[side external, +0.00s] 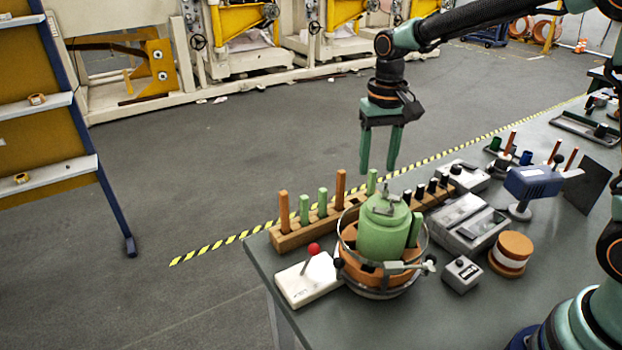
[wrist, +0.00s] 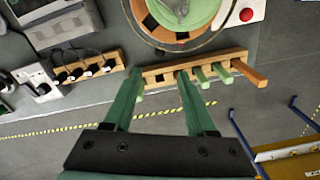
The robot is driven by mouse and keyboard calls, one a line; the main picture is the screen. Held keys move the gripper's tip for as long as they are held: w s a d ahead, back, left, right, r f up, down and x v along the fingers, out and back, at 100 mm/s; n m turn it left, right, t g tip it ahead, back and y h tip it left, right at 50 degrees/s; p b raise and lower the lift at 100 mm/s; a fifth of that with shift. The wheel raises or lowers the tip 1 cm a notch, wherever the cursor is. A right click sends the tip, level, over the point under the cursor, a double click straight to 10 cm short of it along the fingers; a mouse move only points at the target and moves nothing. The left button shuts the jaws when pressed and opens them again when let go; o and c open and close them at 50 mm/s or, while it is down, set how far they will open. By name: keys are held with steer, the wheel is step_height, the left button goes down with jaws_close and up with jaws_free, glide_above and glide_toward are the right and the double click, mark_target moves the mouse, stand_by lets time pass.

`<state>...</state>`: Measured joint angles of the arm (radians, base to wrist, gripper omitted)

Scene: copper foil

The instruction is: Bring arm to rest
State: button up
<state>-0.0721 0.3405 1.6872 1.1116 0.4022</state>
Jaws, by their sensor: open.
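My gripper (side external: 379,170) hangs from the arm with its two green fingers pointing down, above the back edge of the bench (side external: 560,235). The fingers are apart with nothing between them. In the wrist view my gripper (wrist: 160,75) shows its two green fingers spread, over a wooden rack (wrist: 157,76). That rack (side external: 293,238) holds several orange and green pegs upright. A green cylinder (side external: 385,235) sits in a round orange holder with a clear ring, in front of the rack; it is partly visible in the wrist view (wrist: 182,14).
A white joystick box (side external: 306,284) stands at the bench's left corner. Grey instruments (side external: 467,224), a small switch box (side external: 462,274), an orange-and-white spool (side external: 511,252) and a blue device (side external: 533,182) crowd the right. The air around my gripper is clear.

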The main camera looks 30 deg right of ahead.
steer(key=s+d+r+n+t, duration=0.1)
steer(key=s+r+n+t, duration=0.1)
steer(key=s, duration=0.5)
steer(key=s+d+r+n+t, duration=0.1)
steer(key=s+d+r+t, duration=0.1)
steer(key=s+r, duration=0.3)
steer(key=shift+s+r+n+t, duration=0.35)
steer(key=shift+s+t, duration=0.45)
steer(key=shift+s, duration=0.45)
